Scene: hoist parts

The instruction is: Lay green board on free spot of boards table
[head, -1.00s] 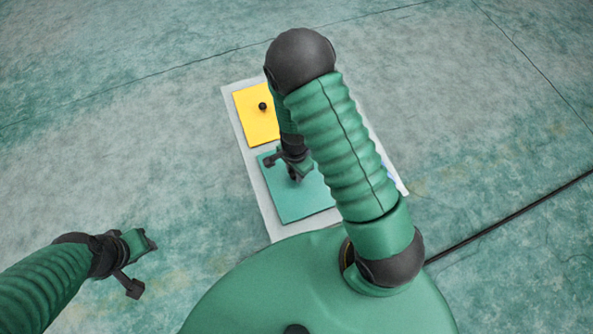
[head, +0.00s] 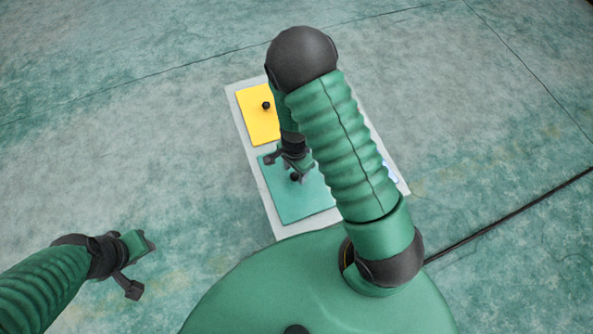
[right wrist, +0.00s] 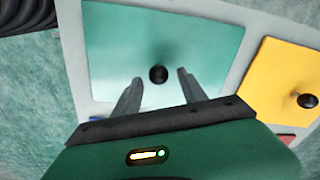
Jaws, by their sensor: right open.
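The green board (head: 298,202) lies flat on the near part of the light grey boards table (head: 262,205). Its black knob (head: 295,177) shows just below my right gripper (head: 285,163). In the right wrist view the green board (right wrist: 115,45) has its knob (right wrist: 158,74) beyond and between my two fingertips (right wrist: 160,78), which stand apart and hold nothing. My left gripper (head: 143,264) is spread open and empty over the floor at the left. My right arm hides part of the table and the board's right side.
A yellow board (head: 258,120) with a black knob lies at the table's far left; it also shows in the right wrist view (right wrist: 275,75). A red patch (right wrist: 286,140) and a blue patch (right wrist: 96,118) show partly there. A dark cable (head: 510,218) crosses the floor at right.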

